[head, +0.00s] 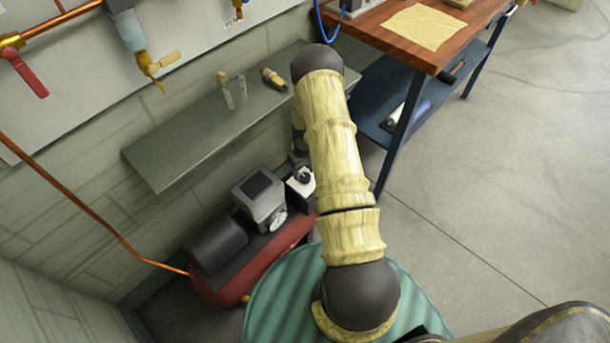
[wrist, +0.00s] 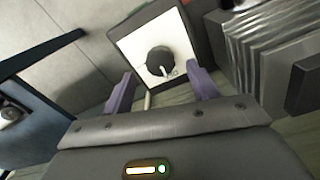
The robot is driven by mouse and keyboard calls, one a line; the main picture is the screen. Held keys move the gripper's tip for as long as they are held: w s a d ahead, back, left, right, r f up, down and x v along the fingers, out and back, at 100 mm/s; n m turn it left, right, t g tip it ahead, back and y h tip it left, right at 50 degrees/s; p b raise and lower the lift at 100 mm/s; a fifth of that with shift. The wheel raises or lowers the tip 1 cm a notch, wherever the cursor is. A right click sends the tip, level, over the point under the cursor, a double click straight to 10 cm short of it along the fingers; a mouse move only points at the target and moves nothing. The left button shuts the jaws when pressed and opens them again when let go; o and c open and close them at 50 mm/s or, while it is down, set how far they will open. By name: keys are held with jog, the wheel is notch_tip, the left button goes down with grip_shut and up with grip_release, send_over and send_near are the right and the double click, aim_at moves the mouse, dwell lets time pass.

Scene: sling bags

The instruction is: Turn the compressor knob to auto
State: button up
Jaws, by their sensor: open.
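The compressor (head: 215,285) has a red tank and stands on the floor by the wall in the head view. Its white control panel (head: 297,194) carries a round black knob (head: 303,175), partly crowded by my arm. In the wrist view the black knob (wrist: 160,61) sits on the white panel (wrist: 132,43). A small light mark shows on the knob's lower edge, beside tiny lettering too blurred to read. My gripper (wrist: 160,76) is open, with one purple finger to each side of the knob and slightly below it. I see no contact. In the head view my arm mostly hides the gripper.
A grey shelf (head: 195,135) juts from the wall above the compressor. A wooden-topped workbench (head: 385,35) stands to the right, with a blue lower shelf. A ribbed teal round top (head: 270,300) is in front. Metal fins (wrist: 262,45) flank the panel's right.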

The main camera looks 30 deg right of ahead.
aim_at(305, 177)
jog(key=shift+f, duration=1.75)
jog(key=shift+c, duration=0.5)
jog(key=c, duration=0.9)
